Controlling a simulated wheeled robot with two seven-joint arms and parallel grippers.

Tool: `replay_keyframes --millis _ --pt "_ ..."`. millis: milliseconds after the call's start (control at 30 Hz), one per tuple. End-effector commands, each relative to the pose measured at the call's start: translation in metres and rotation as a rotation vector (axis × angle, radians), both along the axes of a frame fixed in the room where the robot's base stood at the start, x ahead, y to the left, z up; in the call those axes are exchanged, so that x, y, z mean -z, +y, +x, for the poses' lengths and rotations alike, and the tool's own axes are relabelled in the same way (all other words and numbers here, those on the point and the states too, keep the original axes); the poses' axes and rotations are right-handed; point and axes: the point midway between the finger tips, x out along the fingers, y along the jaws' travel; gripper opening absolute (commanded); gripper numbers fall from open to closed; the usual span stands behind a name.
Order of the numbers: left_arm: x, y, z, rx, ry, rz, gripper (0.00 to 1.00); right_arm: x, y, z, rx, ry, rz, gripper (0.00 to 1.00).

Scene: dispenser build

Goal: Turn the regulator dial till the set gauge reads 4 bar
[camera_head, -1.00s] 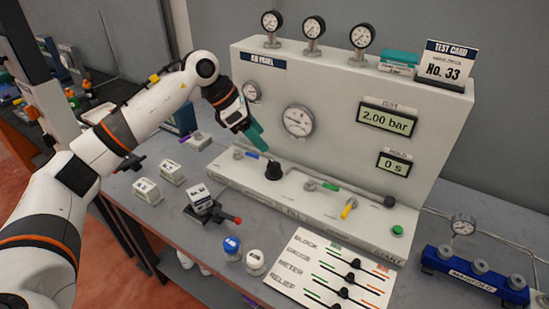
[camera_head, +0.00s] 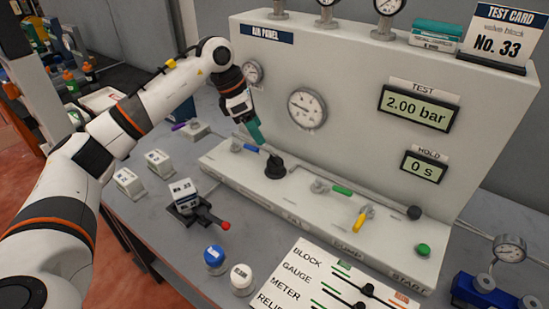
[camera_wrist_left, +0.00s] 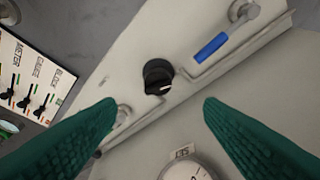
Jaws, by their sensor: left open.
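The regulator dial (camera_head: 275,166) is a black knob on the ledge of the white air panel. It also shows in the left wrist view (camera_wrist_left: 158,77), in the gap between the fingers and beyond their tips. My left gripper (camera_head: 257,138) has green fingers and is open, above and slightly left of the dial, apart from it. A round gauge (camera_head: 307,108) is on the panel face behind the dial, and a smaller gauge (camera_head: 253,73) is to its left. I cannot read their needles. The TEST display (camera_head: 416,107) reads 2.00 bar. My right gripper is not in view.
A blue-handled valve (camera_head: 243,148) is left of the dial. A green-handled valve (camera_head: 341,190), a yellow lever (camera_head: 362,217) and a green button (camera_head: 423,250) are to its right. A valve block (camera_head: 184,195) and a slider board (camera_head: 315,282) are in front of the panel.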

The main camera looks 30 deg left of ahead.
Motion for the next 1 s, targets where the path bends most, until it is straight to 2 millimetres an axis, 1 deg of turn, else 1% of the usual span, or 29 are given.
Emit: replay_keyframes --millis 33,167,300,500,700,967,1000 --pt "0.006 -0.003 0.001 0.002 0.004 -0.001 0.62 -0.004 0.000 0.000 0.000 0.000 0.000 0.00" --pt "0.028 -0.011 0.006 0.002 0.005 0.000 0.62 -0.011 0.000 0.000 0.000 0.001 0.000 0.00" --pt "0.055 -0.020 0.013 0.000 0.005 -0.002 0.62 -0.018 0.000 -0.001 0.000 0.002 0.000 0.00" --pt "0.085 -0.030 0.021 0.002 0.004 -0.003 0.62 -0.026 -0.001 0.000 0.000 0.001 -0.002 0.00" --pt "0.099 -0.034 0.024 0.000 0.001 -0.002 0.62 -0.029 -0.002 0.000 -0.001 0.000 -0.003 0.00" --pt "0.101 -0.034 0.025 0.000 0.000 -0.001 0.62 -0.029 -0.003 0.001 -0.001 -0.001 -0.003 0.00" --pt "0.101 -0.034 0.025 0.000 0.000 -0.001 0.60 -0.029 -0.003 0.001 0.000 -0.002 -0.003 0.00"
